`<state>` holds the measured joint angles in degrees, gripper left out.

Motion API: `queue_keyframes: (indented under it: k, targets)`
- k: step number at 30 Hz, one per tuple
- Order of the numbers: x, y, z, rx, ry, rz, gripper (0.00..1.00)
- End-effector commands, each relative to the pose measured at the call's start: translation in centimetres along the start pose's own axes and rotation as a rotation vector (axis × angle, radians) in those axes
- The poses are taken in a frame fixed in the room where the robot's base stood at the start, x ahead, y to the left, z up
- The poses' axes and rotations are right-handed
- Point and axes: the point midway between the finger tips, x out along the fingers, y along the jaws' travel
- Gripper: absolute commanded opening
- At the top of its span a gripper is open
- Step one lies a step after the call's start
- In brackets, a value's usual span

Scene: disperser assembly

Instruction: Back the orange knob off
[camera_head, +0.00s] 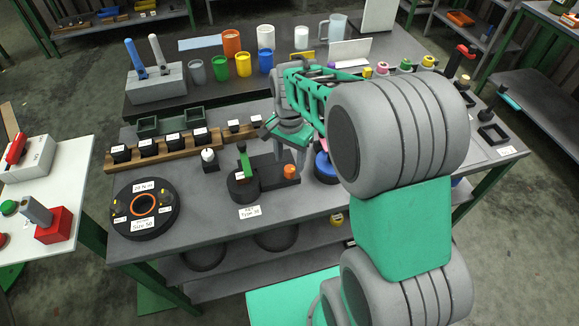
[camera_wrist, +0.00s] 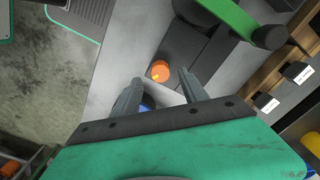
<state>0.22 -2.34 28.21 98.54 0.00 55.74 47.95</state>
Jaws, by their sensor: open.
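The orange knob (camera_head: 290,171) is a small cylinder at the right end of a dark base block on the grey workbench. In the wrist view the orange knob (camera_wrist: 160,71) sits just beyond my fingertips, with a lighter mark on its top. My gripper (camera_head: 291,158) is above and around the knob's area in the head view. In the wrist view my gripper (camera_wrist: 163,88) has its two fingers apart with nothing between the tips. The knob looks clear of both fingers; the height gap is hard to tell.
A black round part with a green lever (camera_head: 243,164) stands left of the knob on the same base. A blue round part (camera_head: 325,167) is close on the right. A wooden rack with black blocks (camera_head: 172,143) and a black disc (camera_head: 146,223) lie further left.

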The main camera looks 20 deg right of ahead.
Motion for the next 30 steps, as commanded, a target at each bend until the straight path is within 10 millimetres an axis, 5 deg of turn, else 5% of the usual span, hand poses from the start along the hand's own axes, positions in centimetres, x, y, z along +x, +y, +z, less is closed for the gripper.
queue_keyframes:
  k: [6,15,30]
  targets:
    - [3.3,0.0,0.0,-0.001,-0.001,0.001,0.51]
    - [3.9,0.0,0.0,-0.002,0.002,-0.002,0.51]
    - [3.8,0.0,0.0,-0.002,0.002,-0.002,0.10]
